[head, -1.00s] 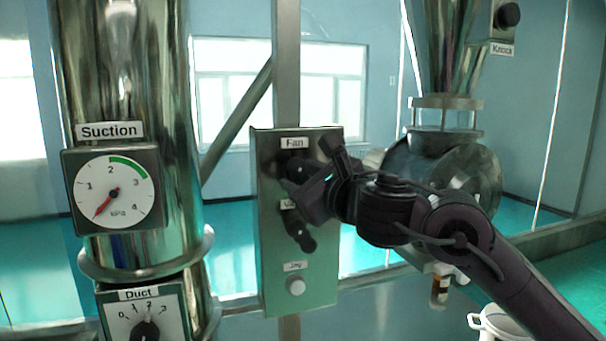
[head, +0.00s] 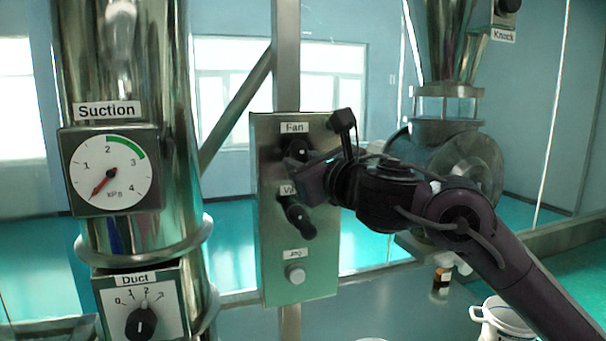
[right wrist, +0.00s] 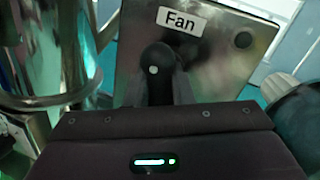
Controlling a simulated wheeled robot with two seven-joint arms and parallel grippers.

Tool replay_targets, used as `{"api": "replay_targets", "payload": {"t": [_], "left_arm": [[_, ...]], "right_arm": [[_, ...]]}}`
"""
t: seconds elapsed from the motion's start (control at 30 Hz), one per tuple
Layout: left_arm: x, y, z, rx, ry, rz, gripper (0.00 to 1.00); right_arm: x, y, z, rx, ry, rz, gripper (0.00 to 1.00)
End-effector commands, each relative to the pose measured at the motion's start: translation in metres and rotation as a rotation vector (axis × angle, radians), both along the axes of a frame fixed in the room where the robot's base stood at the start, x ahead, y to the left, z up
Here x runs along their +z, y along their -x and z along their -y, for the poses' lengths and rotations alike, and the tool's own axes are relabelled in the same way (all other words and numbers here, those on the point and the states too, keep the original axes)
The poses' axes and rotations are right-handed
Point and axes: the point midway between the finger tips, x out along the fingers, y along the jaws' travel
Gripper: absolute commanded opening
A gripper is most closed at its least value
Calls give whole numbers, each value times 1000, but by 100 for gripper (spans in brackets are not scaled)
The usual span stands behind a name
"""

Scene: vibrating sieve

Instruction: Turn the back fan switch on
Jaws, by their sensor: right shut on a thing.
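The back fan switch (head: 298,150) is a black knob under the "Fan" label (head: 294,127) on a grey metal panel (head: 268,240). In the right wrist view the knob (right wrist: 154,62) shows below its label, with a pale dot on its tip. My right gripper (head: 299,168) reaches in from the right and is shut on the fan switch. Its fingers are mostly hidden by its own body and the knob. My left gripper is in neither view.
Just below is a second black knob (head: 298,215), close under my gripper. A "Jog" button (head: 295,274) sits lower. The suction gauge (head: 108,174) reads low, and the duct dial (head: 141,322) is under it. A white bucket (head: 500,322) stands lower right.

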Motion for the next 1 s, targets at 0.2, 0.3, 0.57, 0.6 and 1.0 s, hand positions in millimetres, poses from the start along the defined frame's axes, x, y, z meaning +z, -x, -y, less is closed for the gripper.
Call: {"api": "replay_targets", "payload": {"t": [0.2,0.3,0.57,0.6,1.0], "left_arm": [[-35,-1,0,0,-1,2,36],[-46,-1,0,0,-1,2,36],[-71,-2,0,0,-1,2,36],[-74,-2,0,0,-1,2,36],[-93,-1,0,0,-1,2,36]], "right_arm": [[-6,0,-1,2,-189,-58,0],[-6,0,0,1,-279,-89,0],[-5,0,0,1,-508,-164,0],[-4,0,-1,0,-539,-175,0],[-1,0,0,0,-770,-249,0]]}}
